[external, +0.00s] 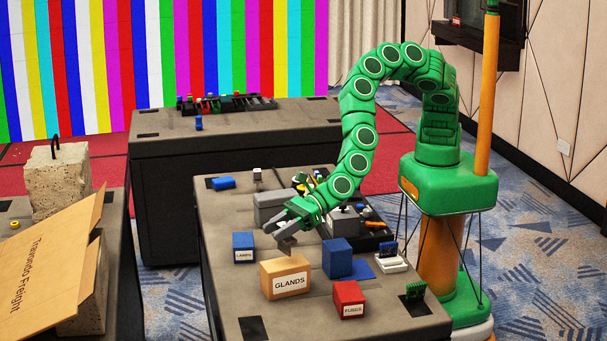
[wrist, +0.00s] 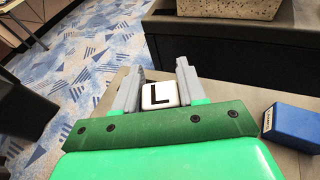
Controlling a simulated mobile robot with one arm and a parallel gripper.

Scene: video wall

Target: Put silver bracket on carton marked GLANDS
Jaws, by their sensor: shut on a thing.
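The carton's top looks bare. I cannot make out the carton in the wrist view.
A blue LAMPS carton (external: 243,247) stands left of GLANDS; it also shows in the wrist view (wrist: 292,126). A red FUSES carton (external: 349,299) and a blue block (external: 337,257) stand to the right. A grey box (external: 270,207) is behind. The table's (external: 235,305) front left is clear.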

